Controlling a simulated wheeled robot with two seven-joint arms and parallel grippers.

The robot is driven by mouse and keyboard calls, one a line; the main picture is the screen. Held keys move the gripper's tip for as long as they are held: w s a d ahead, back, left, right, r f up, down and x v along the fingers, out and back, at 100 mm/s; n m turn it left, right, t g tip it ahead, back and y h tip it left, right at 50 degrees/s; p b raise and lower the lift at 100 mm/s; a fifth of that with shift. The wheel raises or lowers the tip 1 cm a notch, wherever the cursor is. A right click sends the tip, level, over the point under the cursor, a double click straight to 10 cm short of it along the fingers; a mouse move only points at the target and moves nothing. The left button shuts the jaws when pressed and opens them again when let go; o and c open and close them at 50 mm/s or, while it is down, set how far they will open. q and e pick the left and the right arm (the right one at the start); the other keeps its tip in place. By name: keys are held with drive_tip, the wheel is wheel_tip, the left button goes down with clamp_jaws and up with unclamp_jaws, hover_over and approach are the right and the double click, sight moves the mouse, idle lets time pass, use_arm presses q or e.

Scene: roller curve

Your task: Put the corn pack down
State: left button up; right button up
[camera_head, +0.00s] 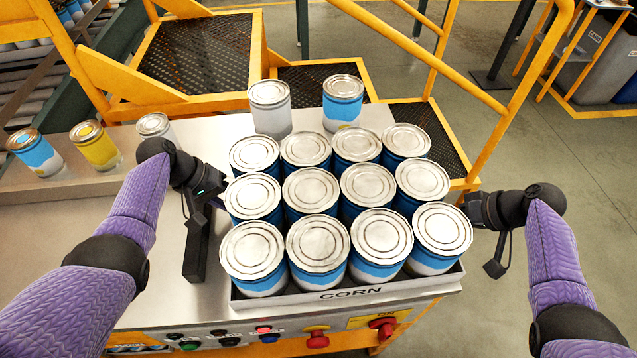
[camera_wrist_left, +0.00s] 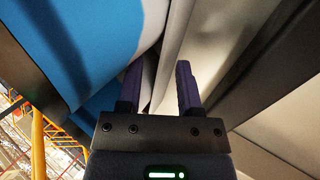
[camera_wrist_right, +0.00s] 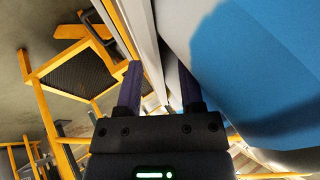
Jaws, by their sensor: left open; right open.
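The corn pack is a shallow grey tray (camera_head: 350,292) marked CORN, filled with rows of blue and white cans (camera_head: 310,188). In the head view it is on the steel worktop (camera_head: 160,280), near the front right edge. My left gripper (camera_head: 222,190) is at the pack's left side and my right gripper (camera_head: 468,208) at its right side. In the left wrist view the open fingers (camera_wrist_left: 160,88) have a thin grey tray wall (camera_wrist_left: 174,50) between them, beside a can. In the right wrist view the open fingers (camera_wrist_right: 160,88) are around the tray's wall (camera_wrist_right: 146,45). The fingertips are partly hidden in the head view.
Two cans, one white (camera_head: 270,110) and one blue (camera_head: 343,103), stand behind the pack. Three more cans, including a yellow one (camera_head: 95,146), stand at the left on a raised ledge. Buttons (camera_head: 318,338) line the front panel. A yellow rail (camera_head: 510,125) rises at the right.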

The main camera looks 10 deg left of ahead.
use_arm(q)
drive_tip(key=v, duration=1.2)
use_arm(e)
drive_tip(key=v, duration=1.2)
drive_tip(key=shift+s+d, duration=0.1)
